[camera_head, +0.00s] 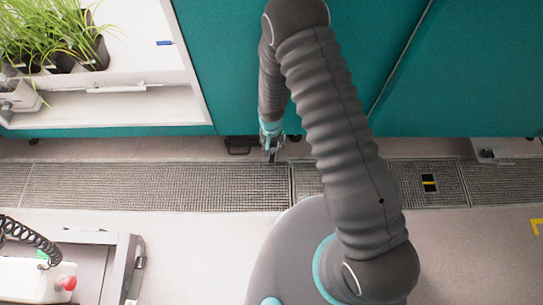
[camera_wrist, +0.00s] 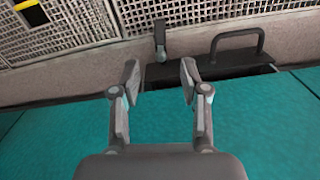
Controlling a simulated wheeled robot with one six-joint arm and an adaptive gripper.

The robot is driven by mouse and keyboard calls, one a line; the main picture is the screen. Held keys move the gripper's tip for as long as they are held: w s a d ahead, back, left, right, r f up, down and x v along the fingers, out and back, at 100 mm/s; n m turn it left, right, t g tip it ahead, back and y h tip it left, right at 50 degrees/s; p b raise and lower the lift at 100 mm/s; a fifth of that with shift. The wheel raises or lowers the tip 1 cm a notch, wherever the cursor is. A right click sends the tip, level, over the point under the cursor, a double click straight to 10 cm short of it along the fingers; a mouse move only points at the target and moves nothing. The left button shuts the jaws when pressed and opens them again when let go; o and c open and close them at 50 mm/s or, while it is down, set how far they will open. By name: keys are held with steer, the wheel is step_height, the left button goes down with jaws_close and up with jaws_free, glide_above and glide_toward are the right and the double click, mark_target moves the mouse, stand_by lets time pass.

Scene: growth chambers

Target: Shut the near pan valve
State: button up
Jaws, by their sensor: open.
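A short dark lever (camera_wrist: 160,40), which looks like the pan valve, stands out beside a dark pan (camera_wrist: 185,72) with a loop handle in the wrist view. The lever lies just beyond my fingertips, roughly centred between them and not gripped. My gripper (camera_wrist: 159,80) is open and empty, with a finger on each side. In the head view my gripper (camera_head: 270,146) hangs low by the teal cabinet front, over the edge of the floor grating. The pan's handle (camera_head: 238,150) shows just left of it. The lever is hard to make out there.
A floor grating (camera_head: 140,186) runs along the teal cabinet (camera_head: 330,110). A grey fitting (camera_head: 490,152) sits farther right at the cabinet foot. A black-and-yellow marker (camera_head: 429,183) lies on the grating. A cart (camera_head: 105,265) stands at lower left; potted grass (camera_head: 85,50) stands in the open chamber.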

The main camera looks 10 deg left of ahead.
mark_target(271, 159)
step_height(271, 159, down, 11)
steer(key=shift+r, duration=0.2)
steer(key=shift+c, duration=0.3)
jaws_close()
